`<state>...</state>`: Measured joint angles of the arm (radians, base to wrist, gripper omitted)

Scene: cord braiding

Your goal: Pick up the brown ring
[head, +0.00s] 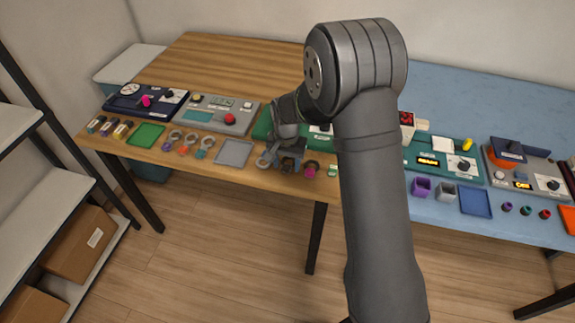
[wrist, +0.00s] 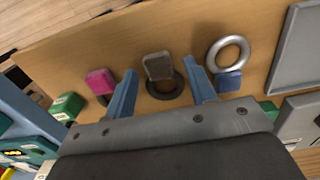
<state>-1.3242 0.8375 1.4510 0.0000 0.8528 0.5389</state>
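The brown ring (wrist: 178,88) lies flat on the wooden table in the wrist view. It looks dark, with a grey-brown block-shaped tab (wrist: 158,66) at its upper edge. My gripper (wrist: 161,72) is open, with one blue finger on each side of the ring and its tab. Gaps show between the fingers and the tab, and nothing is held. I cannot tell how high the fingertips are above the table. In the head view my gripper (head: 288,163) is low at the table's front edge and hides the brown ring.
In the wrist view a dark ring with a magenta tab (wrist: 100,82) lies left of my gripper. A silver ring with a blue tab (wrist: 229,80) lies close to the right finger. A grey tray (wrist: 297,50) is farther right. A green block (wrist: 67,106) is at the left.

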